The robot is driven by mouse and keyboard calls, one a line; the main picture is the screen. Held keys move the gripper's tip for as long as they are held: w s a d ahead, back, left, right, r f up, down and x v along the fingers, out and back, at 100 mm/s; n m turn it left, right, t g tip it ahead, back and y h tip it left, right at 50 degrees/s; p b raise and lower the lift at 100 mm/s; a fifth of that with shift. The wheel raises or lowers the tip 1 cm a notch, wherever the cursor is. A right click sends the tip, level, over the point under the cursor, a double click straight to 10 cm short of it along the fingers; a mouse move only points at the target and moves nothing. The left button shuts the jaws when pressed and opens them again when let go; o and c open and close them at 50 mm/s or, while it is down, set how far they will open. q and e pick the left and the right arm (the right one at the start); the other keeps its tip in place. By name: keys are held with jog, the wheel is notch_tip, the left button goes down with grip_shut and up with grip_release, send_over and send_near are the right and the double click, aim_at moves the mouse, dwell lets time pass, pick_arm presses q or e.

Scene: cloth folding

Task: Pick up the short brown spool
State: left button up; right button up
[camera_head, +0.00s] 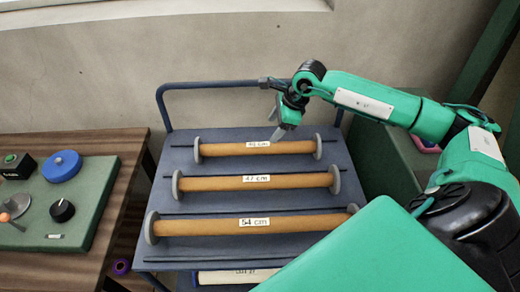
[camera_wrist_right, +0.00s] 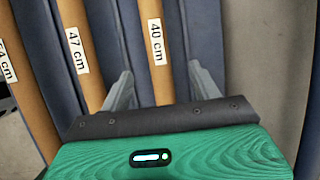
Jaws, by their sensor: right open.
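The short brown spool (camera_head: 223,150) lies across the back of the blue cart, with grey end discs and a label that reads 40 cm in the wrist view. My right gripper (camera_head: 281,132) is over this spool, a little right of its label. In the right wrist view my gripper (camera_wrist_right: 163,80) has its two fingers apart, and the 40 cm spool (camera_wrist_right: 157,75) runs between them. I cannot tell whether the fingers touch it. My left gripper is not in view.
The 47 cm spool (camera_head: 215,184) and the 54 cm spool (camera_head: 200,226) lie parallel in front, on the blue cart (camera_head: 185,140). Another labelled roll (camera_head: 215,277) is on a lower level. A wooden table (camera_head: 120,152) with a green control panel stands left. A wall is behind.

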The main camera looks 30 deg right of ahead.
aim_at(261, 145)
jog(key=p+x, duration=0.1)
jog(key=x, duration=0.6)
jog(key=shift+a+f, duration=0.2)
jog(key=shift+f, duration=0.05)
jog(key=p+x, duration=0.2)
jog(key=x, duration=0.2)
jog(key=shift+a+f, duration=0.2)
jog(key=shift+f, duration=0.15)
jog(key=shift+w+f, duration=0.15)
jog(key=shift+f, duration=0.1)
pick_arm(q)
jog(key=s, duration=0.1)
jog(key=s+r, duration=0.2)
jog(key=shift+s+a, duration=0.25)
pick_arm(e)
jog(key=c, duration=1.2)
